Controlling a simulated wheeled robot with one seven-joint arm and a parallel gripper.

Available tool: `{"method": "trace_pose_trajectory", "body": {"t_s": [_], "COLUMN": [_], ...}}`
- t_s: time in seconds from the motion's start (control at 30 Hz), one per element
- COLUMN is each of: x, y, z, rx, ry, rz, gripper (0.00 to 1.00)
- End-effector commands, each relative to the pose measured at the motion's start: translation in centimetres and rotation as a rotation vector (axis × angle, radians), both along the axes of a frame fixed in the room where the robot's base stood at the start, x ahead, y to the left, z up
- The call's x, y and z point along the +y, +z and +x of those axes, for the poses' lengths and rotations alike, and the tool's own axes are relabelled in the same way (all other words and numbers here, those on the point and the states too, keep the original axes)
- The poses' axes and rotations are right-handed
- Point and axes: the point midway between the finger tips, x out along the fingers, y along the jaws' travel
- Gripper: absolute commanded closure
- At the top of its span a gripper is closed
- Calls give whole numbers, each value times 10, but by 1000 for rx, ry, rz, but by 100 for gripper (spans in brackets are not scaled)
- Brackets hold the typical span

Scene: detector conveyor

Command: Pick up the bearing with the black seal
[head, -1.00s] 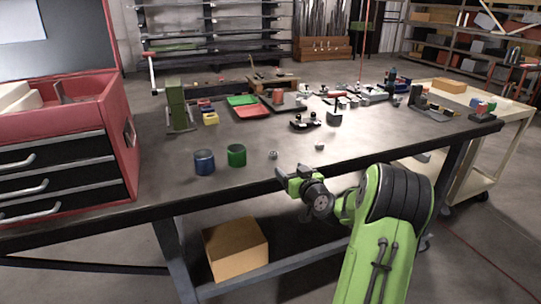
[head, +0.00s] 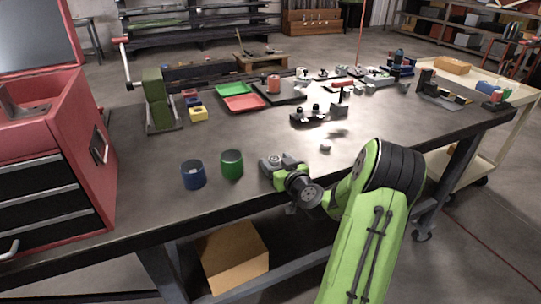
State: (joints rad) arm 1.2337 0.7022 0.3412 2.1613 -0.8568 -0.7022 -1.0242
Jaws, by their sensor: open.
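My green gripper (head: 270,166) is over the front part of the workbench, reaching in from the lower right. Its jaws are open. A small grey round part, perhaps a bearing (head: 272,158), shows at the jaw tips; I cannot tell whether it lies between them or just behind them. Another small grey part (head: 325,147) lies on the bare bench to the right of the gripper. Both are too small to tell a black seal. My wrist hides some of the bench's front edge.
A blue cup (head: 193,175) and a green cup (head: 232,165) stand just left of my gripper. A black fixture with knobs (head: 309,116) is behind. Green (head: 233,90) and red (head: 244,103) trays lie farther back. The right front of the workbench (head: 430,125) is clear.

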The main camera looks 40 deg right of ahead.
Motion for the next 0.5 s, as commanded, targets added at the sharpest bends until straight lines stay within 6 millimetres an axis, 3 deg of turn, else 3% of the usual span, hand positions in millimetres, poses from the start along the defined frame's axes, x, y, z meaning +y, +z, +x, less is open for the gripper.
{"method": "trace_pose_trajectory", "body": {"t_s": [0.1, 0.5], "x": [0, 0], "y": [-1, 0], "z": [0, 0], "rx": [1, 0], "ry": [0, 0], "rz": [0, 0], "gripper": [34, 95]}}
